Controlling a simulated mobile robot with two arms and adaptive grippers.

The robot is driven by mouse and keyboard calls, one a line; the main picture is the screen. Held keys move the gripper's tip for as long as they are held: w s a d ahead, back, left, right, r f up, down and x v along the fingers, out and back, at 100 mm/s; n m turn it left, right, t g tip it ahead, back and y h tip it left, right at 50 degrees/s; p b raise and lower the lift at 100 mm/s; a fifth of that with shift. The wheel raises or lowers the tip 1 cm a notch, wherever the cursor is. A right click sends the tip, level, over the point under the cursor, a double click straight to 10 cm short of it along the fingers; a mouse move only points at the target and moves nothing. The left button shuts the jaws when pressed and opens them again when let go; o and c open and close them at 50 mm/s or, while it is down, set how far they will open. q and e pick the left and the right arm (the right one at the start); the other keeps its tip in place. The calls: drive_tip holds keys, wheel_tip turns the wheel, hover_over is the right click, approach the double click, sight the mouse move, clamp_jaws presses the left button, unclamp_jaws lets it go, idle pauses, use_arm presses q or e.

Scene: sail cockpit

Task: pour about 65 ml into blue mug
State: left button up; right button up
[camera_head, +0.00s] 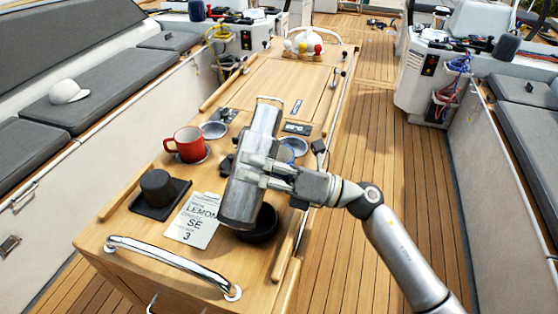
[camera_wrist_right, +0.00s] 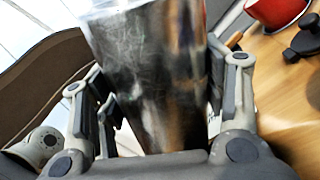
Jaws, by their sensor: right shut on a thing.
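My right gripper (camera_head: 268,172) is shut on a silver metal vessel (camera_head: 240,203), a tall cylinder. It holds the vessel tilted over the wooden cockpit table. In the right wrist view, the gripper (camera_wrist_right: 160,120) has its fingers on both sides of the scratched metal vessel (camera_wrist_right: 150,65). A bluish round thing (camera_head: 295,147) shows partly behind the vessel; I cannot tell if it is the blue mug or a holder. No liquid stream is visible. My left gripper is not in view.
A red mug (camera_head: 189,144) stands left of the vessel, beside a round holder (camera_head: 213,130). A black cup (camera_head: 157,187) stands on a black tray (camera_head: 176,206). A printed card (camera_head: 190,232) and a dark round dish (camera_head: 264,228) lie near the steel rail (camera_head: 170,260).

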sight(256, 151)
drive_tip(key=shift+w+d+r+n+g+b, duration=0.15)
drive_tip(key=shift+w+n+g+b, duration=0.3)
drive_tip(key=shift+n+b, duration=0.45)
drive_tip(key=n, duration=0.1)
drive_tip(key=n+b, duration=0.1)
drive_tip(key=shift+s+r+n+h, duration=0.1)
drive_tip(key=shift+r+n+h, duration=0.2)
drive_tip(key=shift+h, duration=0.1)
wheel_tip(256, 151, up, 2)
drive_tip(key=shift+r+n+g, duration=0.15)
drive_tip(key=shift+n+g, duration=0.2)
drive_tip(key=shift+n, duration=0.55)
drive_tip(key=shift+f+n+h+b, duration=0.25)
drive_tip(key=shift+n+h+b, duration=0.05)
drive_tip(key=shift+b, duration=0.55)
drive_tip(key=shift+w+d+n+g+h+b, duration=0.1)
drive_tip(key=shift+w+n+g+h+b, duration=0.1)
drive_tip(key=shift+n+b, duration=0.65)
drive_tip(key=shift+w+n+g+h+b, duration=0.1)
drive_tip(key=shift+w+n+h+b, duration=0.1)
drive_tip(key=shift+n+b, duration=0.6)
